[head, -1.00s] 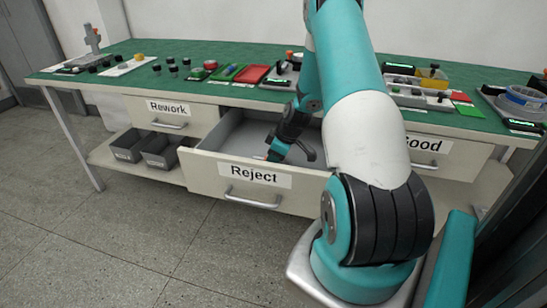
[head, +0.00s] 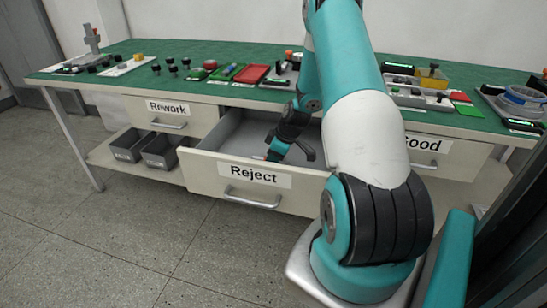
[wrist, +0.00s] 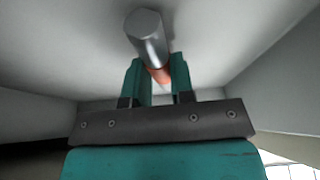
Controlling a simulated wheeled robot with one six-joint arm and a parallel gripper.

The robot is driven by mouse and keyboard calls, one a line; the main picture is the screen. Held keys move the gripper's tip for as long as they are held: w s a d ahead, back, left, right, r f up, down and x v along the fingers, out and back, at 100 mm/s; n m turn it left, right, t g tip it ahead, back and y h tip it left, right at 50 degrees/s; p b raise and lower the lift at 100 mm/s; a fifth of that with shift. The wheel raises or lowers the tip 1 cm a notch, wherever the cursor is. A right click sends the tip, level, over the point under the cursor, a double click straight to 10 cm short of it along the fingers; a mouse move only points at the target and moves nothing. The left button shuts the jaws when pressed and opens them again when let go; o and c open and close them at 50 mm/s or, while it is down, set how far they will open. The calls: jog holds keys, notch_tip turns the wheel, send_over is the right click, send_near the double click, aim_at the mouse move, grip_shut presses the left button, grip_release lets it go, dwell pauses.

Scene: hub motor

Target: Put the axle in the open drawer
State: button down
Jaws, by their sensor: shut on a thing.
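The open drawer (head: 204,172) labelled Reject is pulled out from under the bench. My gripper (head: 268,157) is inside the drawer space, low and near its front wall. In the wrist view my gripper (wrist: 158,78) is shut on the axle (wrist: 148,38), a grey metal rod with an orange-brown section between the fingers. The pale drawer interior surrounds it in that view. I cannot tell whether the axle touches the drawer floor. In the head view my arm and the drawer front hide most of the axle.
The green bench top (head: 225,58) holds several small parts and trays, including a red tray (head: 251,75). The Rework drawer (head: 170,115) and the Good drawer (head: 445,155) are on either side. Dark bins (head: 160,152) stand on the lower shelf. The floor in front is clear.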

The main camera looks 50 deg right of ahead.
jog(key=shift+f+b, duration=0.35)
jog(key=shift+f, duration=0.1)
dwell(0.4)
dwell(0.3)
jog(key=shift+c, duration=2.4)
grip_release()
jog(key=shift+r+p, duration=2.7)
jog(key=shift+r, duration=0.9)
